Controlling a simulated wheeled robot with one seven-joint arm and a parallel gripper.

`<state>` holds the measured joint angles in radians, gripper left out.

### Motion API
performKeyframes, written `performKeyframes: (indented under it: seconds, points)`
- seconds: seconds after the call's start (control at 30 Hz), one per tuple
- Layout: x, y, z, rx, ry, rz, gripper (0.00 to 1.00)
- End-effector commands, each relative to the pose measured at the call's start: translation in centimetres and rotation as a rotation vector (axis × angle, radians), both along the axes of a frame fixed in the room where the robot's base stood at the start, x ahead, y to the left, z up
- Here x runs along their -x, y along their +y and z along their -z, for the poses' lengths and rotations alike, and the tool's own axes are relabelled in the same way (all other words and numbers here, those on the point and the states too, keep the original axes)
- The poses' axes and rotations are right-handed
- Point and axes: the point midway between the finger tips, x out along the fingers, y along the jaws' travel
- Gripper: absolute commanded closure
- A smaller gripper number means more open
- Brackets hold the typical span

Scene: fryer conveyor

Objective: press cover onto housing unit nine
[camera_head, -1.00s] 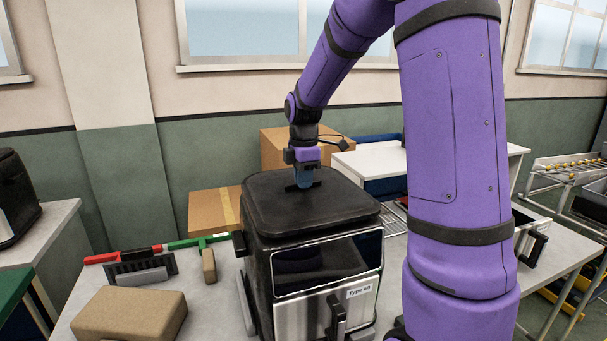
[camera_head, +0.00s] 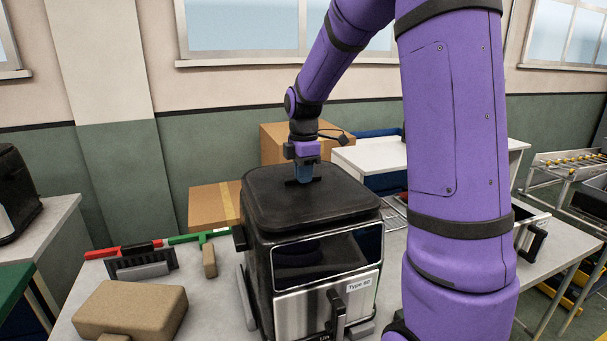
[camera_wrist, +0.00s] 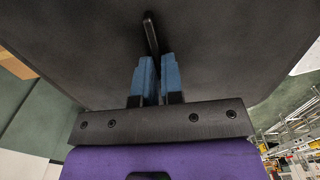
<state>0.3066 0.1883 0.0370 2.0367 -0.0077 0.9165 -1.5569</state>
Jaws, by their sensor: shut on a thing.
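The housing unit (camera_head: 290,262) is a black fryer with a dark window, a steel drawer front and a label reading "Type" plus small digits. It stands upright on the table. The black cover (camera_head: 345,196) lies over its top; from here I cannot tell whether it is fully seated. My gripper (camera_head: 304,181) points down at the cover's middle. In the wrist view, its blue fingers (camera_wrist: 156,75) are close together on the thin black handle (camera_wrist: 151,34) of the cover, whose dark surface (camera_wrist: 80,50) fills most of the view.
A tan block (camera_head: 130,308), a black rack-like piece (camera_head: 143,266) and a red and green bar (camera_head: 185,240) lie left of the unit. Cardboard boxes (camera_head: 208,207) stand behind it. My arm's purple links fill the right of the head view.

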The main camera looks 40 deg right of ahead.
Motion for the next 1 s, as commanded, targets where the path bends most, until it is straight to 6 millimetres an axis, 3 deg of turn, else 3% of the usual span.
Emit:
performKeyframes:
  seconds: [1.0]
  points:
    - [0.01,0.0,0.9,0.0,0.0,0.0,1.0]
